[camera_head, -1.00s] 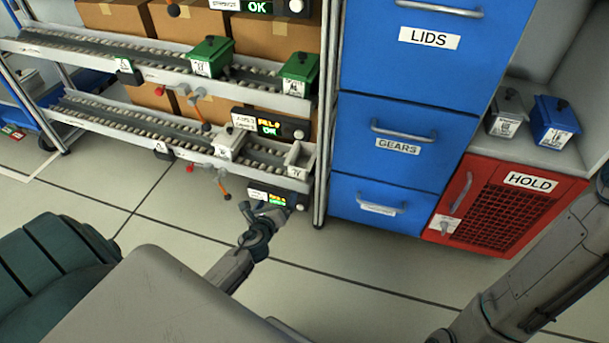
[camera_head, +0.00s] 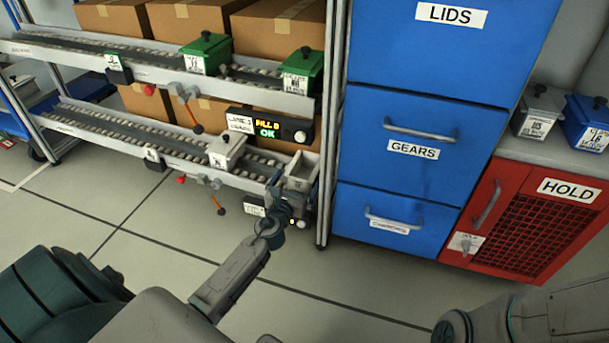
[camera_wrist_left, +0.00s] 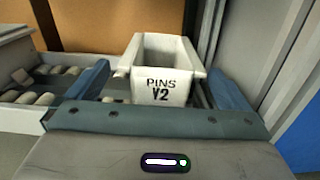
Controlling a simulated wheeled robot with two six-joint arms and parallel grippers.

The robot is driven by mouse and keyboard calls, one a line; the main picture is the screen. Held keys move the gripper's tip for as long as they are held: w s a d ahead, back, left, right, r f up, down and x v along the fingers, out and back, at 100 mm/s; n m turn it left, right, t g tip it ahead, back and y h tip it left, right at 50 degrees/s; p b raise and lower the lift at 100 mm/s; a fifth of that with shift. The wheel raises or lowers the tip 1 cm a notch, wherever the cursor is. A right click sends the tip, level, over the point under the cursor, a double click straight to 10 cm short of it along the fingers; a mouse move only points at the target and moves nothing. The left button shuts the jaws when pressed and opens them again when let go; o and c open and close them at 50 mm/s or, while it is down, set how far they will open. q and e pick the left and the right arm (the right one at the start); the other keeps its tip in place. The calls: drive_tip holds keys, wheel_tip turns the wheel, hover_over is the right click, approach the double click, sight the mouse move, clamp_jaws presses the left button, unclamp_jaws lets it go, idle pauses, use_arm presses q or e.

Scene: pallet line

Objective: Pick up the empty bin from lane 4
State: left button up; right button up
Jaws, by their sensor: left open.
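A white, open-topped bin (camera_head: 301,172) sits at the right front end of the lower roller lane (camera_head: 110,125). It looks empty in the left wrist view (camera_wrist_left: 165,72), and its front reads "PINS V2". My left gripper (camera_head: 294,190) is open in front of this bin. In the left wrist view one finger is on each side of the bin, and I see no firm contact. The lower lane's display is mostly hidden behind my left gripper, so I cannot read its lane number. My right gripper is out of view; only part of my right arm shows at the lower right.
A lidded white bin (camera_head: 227,150) stands left of the open bin on the same lane. Green bins (camera_head: 207,53) sit on the upper lane. A rack post (camera_head: 333,120) and blue drawers (camera_head: 410,140) stand close on the right, beside the red HOLD cabinet (camera_head: 520,215). The floor in front is clear.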

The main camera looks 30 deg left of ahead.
use_arm(q)
drive_tip(key=b+x, duration=0.1)
drive_tip(key=x, duration=0.3)
drive_tip(key=shift+d+f, duration=0.1)
drive_tip(key=shift+w, duration=0.5)
drive_tip(key=c, duration=0.9)
